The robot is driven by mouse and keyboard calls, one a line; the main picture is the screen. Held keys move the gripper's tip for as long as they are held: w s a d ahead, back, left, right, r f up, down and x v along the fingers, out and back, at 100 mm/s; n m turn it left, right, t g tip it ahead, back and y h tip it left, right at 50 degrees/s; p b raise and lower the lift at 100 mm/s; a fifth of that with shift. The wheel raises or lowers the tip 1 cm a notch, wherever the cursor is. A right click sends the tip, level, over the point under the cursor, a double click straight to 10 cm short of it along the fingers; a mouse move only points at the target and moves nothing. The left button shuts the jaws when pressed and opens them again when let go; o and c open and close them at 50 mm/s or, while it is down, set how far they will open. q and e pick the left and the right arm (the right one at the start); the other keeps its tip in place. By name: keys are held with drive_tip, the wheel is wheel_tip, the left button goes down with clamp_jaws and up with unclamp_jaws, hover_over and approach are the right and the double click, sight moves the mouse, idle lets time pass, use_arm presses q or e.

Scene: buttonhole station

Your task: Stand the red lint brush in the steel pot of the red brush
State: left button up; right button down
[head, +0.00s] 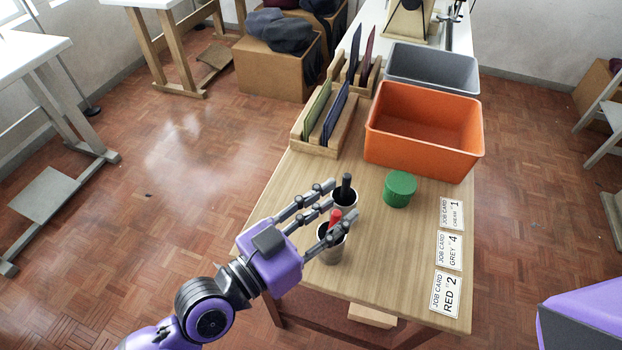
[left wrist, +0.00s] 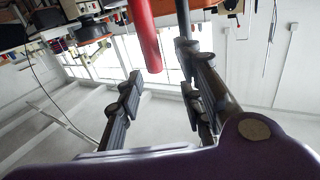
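The red lint brush (head: 335,216) shows as a red handle rising, slightly tilted, from the mouth of the nearer pot (head: 331,254); its lower part is hidden. In the left wrist view the red handle (left wrist: 144,36) shows with its free end between the lines of my fingers. My left gripper (head: 331,207) is open at the pots, its fingers spread around the red handle without visible contact. A black handle (head: 346,184) stands in the farther pot (head: 348,205), just behind the fingers. My right gripper is out of view.
A green round container (head: 400,189) stands right of the pots. Job cards (head: 445,294) lie along the right table edge. An orange bin (head: 420,150), a grey bin (head: 432,87) and wooden racks (head: 310,150) fill the back.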

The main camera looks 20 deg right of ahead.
use_arm(q)
drive_tip(key=v, duration=1.2)
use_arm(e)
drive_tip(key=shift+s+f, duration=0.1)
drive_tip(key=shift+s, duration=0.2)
use_arm(q)
drive_tip(key=shift+s, duration=0.1)
idle(0.7)
